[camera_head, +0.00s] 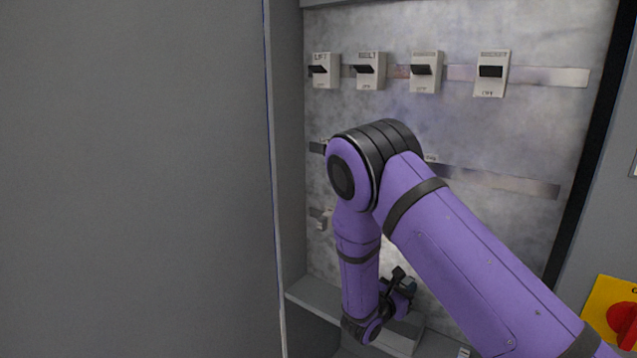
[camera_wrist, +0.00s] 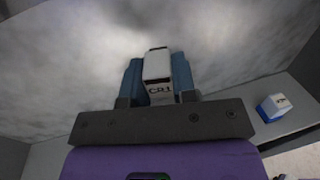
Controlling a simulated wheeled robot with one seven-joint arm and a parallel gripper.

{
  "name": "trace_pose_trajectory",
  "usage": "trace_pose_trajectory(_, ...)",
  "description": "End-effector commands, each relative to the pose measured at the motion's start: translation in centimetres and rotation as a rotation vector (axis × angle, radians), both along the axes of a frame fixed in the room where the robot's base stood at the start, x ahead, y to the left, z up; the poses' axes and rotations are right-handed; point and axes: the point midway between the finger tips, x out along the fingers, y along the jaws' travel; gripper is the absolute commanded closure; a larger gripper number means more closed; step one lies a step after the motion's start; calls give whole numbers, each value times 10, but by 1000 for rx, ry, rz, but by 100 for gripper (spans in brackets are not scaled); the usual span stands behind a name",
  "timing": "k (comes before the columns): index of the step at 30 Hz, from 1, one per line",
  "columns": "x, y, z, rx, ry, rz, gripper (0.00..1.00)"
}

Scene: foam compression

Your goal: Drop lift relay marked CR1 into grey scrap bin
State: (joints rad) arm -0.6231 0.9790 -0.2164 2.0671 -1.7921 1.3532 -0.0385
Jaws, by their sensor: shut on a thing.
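The relay marked CR1 (camera_wrist: 157,66) is a white block with dark lettering. In the wrist view it sits between the two blue fingers of my gripper (camera_wrist: 158,80), which is shut on it. The relay cannot be made out there. I cannot identify the grey scrap bin for certain in either view.
Several breakers (camera_head: 368,71) line the top rail of the back panel. A second rail (camera_head: 505,184) runs below. A small white and blue block (camera_wrist: 273,107) lies at the right in the wrist view. A red knob on a yellow plate (camera_head: 622,318) is at the far right.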

Motion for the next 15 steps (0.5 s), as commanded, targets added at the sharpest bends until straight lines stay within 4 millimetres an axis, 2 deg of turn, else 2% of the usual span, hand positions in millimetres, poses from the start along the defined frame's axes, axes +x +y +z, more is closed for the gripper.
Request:
trace_pose_trajectory(6, 0, 0, -17, 0, -1, 0, 100)
trace_pose_trajectory(15, 0, 0, -22, 1, -1, 0, 100)
